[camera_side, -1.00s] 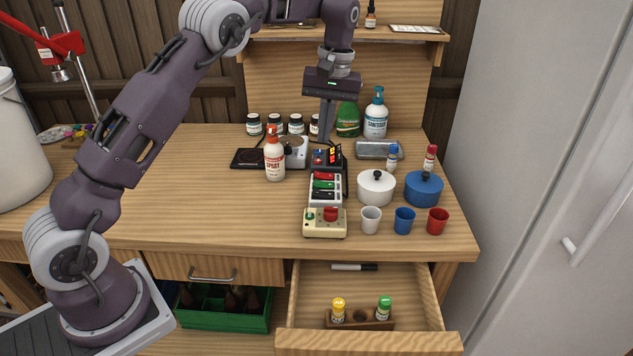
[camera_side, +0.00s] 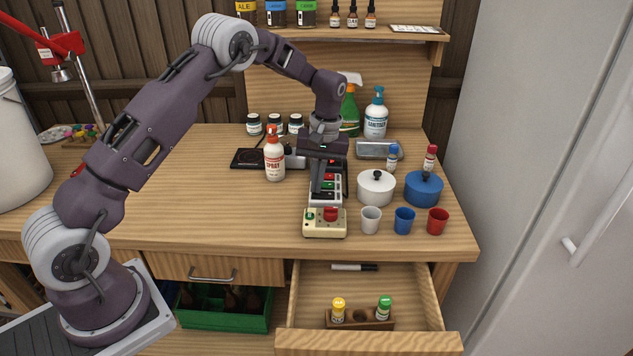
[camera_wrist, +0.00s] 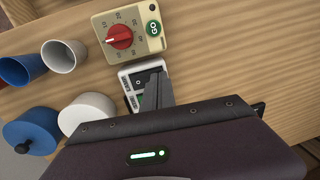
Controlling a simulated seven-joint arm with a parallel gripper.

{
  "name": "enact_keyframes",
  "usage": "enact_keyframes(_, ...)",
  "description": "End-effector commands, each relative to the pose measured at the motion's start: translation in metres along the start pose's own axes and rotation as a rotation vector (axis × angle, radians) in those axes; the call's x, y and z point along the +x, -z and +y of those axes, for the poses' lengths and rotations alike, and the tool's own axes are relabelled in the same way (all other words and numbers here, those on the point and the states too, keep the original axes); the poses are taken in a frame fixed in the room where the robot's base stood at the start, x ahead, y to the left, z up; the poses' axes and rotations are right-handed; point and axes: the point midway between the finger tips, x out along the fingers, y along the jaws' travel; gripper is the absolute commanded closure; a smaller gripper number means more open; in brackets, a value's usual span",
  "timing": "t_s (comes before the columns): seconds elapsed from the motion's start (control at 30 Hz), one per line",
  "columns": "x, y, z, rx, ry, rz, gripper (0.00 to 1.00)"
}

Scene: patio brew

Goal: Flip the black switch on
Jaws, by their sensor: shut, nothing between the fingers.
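The white switch panel (camera_side: 327,203) stands on the table behind the cream timer box. Red and green switches show on it at the right of my fingers. My gripper (camera_side: 316,192) is shut and empty, pointing down over the panel. In the wrist view the closed fingers (camera_wrist: 152,74) lie over the panel (camera_wrist: 128,73), with a bit of green showing beside them. I cannot tell whether the fingertips touch it.
The cream timer box (camera_side: 325,229) with a red dial is in front. A white pot (camera_side: 376,190), a blue pot (camera_side: 423,191) and several cups stand to the right. The drawer (camera_side: 365,344) below is open.

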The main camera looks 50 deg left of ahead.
Motion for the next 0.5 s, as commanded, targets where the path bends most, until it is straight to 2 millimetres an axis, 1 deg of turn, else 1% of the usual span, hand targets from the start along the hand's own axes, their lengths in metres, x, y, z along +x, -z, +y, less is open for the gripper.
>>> enact_keyframes(0.3, 0.0014, 0.0001, 0.0000, 0.000, 0.000, 0.000, 1.00)
enact_keyframes(0.4, 0.0073, -0.0001, -0.0018, 0.000, 0.001, -0.002, 1.00)
enact_keyframes(0.5, 0.0062, 0.0001, -0.0013, 0.000, 0.000, 0.000, 1.00)
